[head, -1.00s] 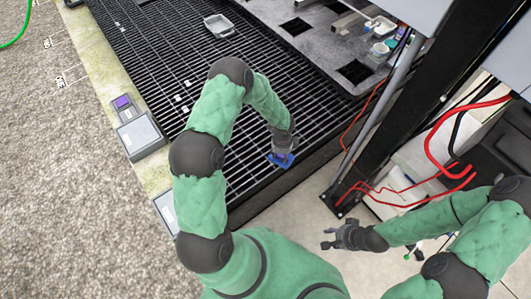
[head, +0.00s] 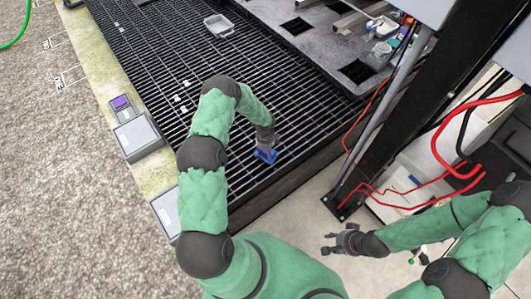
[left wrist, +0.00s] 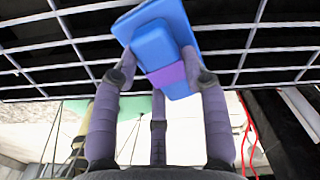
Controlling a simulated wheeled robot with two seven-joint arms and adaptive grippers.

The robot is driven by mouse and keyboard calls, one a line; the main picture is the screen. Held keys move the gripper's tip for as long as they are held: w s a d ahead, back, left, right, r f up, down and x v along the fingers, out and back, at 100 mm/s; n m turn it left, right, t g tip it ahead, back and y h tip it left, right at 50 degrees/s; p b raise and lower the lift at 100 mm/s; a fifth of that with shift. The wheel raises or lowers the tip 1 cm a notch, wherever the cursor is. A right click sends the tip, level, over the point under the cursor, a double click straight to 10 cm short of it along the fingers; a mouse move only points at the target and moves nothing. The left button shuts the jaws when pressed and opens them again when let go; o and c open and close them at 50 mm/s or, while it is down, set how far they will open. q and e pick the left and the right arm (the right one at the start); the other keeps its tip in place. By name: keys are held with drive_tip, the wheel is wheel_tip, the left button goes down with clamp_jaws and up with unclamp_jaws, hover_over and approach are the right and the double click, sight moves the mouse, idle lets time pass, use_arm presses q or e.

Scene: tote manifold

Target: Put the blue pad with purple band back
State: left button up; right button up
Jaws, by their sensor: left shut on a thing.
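The blue pad with a purple band (left wrist: 160,50) is between the fingers of my left gripper (left wrist: 160,80) in the left wrist view. My left gripper is shut on it, with the purple band close to the fingertips. In the head view the blue pad (head: 265,156) shows under my left gripper (head: 265,148), over the front part of the black grating (head: 290,105). I cannot tell whether the pad touches the grating. My right gripper (head: 335,243) is empty with its fingers apart, over the pale floor.
A grey box with a purple square (head: 121,103) and a larger grey-lidded box (head: 138,136) stand on the left ledge. Another grey box (head: 166,212) is nearer. A grey tray (head: 219,26) lies on the far grating. A black post (head: 395,110) and red cables stand right.

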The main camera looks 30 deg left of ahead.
sight(266, 151)
use_arm(q)
drive_tip(key=shift+f, duration=0.55)
drive_tip(key=shift+c, duration=0.4)
drive_tip(key=o, duration=1.1)
drive_tip(key=shift+r, duration=0.1)
wheel_tip(266, 151, up, 12)
drive_tip(key=p, duration=0.4)
drive_tip(key=s+d+f+n+h, duration=0.1)
drive_tip(key=s+d+n+h, duration=0.1)
drive_tip(key=s+d+n, duration=0.45)
drive_tip(key=s+d+f+n+h, duration=0.1)
drive_tip(key=s+d+n+h, duration=0.2)
drive_tip(key=d, duration=0.7)
drive_tip(key=s+d+r+n, duration=0.1)
drive_tip(key=s+d+n, duration=0.2)
drive_tip(key=s+n, duration=0.2)
drive_tip(key=s+d+r+n+y, duration=0.1)
drive_tip(key=s+d+n, duration=0.2)
drive_tip(key=s+n, duration=0.3)
drive_tip(key=s, duration=0.3)
drive_tip(key=shift+s+d+r, duration=0.15)
drive_tip(key=shift+s, duration=0.05)
